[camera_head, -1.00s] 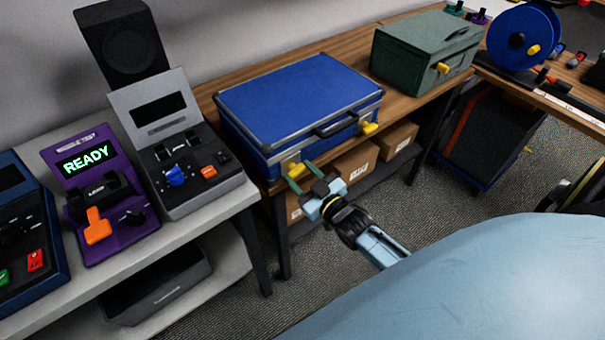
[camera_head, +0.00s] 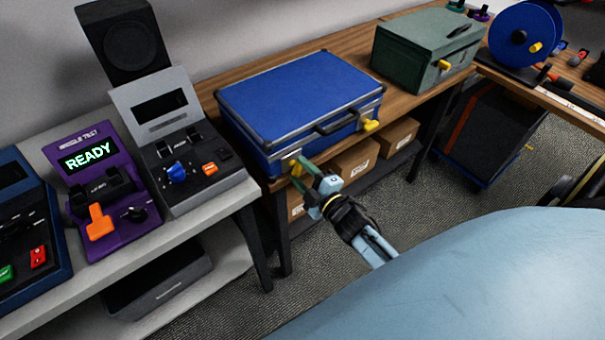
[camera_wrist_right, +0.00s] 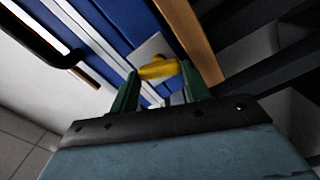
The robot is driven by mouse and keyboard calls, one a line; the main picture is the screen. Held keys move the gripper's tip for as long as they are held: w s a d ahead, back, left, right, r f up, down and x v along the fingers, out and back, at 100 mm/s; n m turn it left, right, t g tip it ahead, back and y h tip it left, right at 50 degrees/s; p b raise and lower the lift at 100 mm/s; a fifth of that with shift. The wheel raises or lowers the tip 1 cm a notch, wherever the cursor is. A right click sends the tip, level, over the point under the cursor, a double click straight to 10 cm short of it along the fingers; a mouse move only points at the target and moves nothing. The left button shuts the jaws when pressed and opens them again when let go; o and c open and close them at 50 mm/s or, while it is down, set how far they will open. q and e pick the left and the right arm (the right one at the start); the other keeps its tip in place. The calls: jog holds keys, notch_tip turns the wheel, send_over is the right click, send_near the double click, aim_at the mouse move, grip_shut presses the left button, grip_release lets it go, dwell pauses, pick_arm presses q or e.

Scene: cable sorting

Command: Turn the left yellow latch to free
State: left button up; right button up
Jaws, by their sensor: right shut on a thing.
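The blue case (camera_head: 300,95) lies closed on the wooden table, with a black handle on its front. Its left yellow latch (camera_head: 296,166) is at the left end of the front face, on a metal plate. My right gripper (camera_head: 308,172) is at this latch. In the right wrist view the latch (camera_wrist_right: 158,69) sits between the green fingertips of the gripper (camera_wrist_right: 157,78), which are shut on it. The right yellow latch (camera_head: 370,125) is farther right on the same face. My left gripper is not in view.
A green box (camera_head: 425,50) with a yellow latch stands right of the case. A purple tester (camera_head: 100,190) reading READY and a grey device (camera_head: 190,170) stand on the left bench. Cardboard boxes (camera_head: 355,160) sit on the shelf below.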

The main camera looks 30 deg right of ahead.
jog(key=shift+f+n+b, duration=0.15)
jog(key=shift+n+b, duration=0.4)
jog(key=shift+n, duration=1.75)
jog(key=o, duration=1)
jog(key=s+d, duration=0.1)
jog(key=s, duration=1.2)
jog(key=shift+s, duration=0.2)
